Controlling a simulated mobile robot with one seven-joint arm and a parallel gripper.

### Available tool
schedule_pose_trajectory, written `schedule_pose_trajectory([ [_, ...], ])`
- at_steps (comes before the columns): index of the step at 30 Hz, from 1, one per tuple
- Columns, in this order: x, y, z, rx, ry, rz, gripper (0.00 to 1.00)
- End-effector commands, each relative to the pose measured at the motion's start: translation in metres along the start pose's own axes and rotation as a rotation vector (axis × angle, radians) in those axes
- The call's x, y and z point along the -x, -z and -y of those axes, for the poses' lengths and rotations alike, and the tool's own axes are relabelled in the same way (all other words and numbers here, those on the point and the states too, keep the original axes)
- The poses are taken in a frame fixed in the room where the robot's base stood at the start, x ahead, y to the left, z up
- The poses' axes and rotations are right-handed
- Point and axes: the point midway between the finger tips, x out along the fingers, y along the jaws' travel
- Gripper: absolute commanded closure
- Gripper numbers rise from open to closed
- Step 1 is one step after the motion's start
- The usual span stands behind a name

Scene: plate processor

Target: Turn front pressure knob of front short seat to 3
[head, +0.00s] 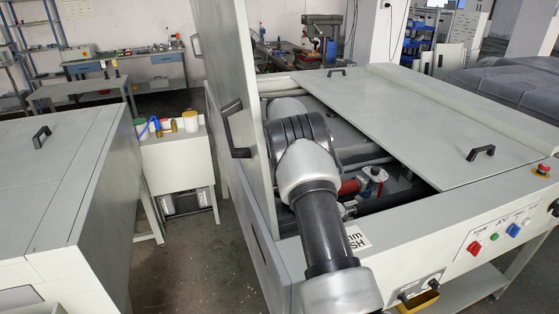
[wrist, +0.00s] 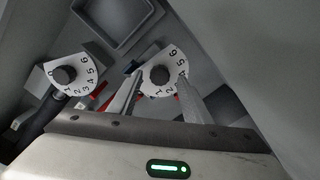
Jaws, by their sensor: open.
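In the wrist view my gripper (wrist: 160,80) is open, its two fingers reaching toward a black round knob (wrist: 160,75) on a white numbered dial plate (wrist: 163,59). The fingertips lie on either side of this knob; I cannot tell whether they touch it. A second black knob (wrist: 65,74) on a similar white dial (wrist: 83,65) sits to the left, away from the fingers. Which knob is the front one of the front short seat is not marked. In the head view my arm reaches into the open machine, and my gripper is hidden there.
An upright open panel (head: 232,90) stands left of my arm. A flat lid (head: 400,125) covers much of the machine's right part. A red fitting (head: 350,187) lies in the opening. In the wrist view, a grey tray-like recess (wrist: 118,18) is above the knobs.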

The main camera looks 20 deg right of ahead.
Motion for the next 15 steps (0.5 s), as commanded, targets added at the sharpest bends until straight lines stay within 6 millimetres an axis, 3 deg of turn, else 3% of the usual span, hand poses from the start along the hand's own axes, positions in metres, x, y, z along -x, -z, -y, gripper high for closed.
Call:
schedule_pose_trajectory([
  [15, 0.124, 0.001, 0.0, 0.0, 0.003, -0.004, 0.56],
])
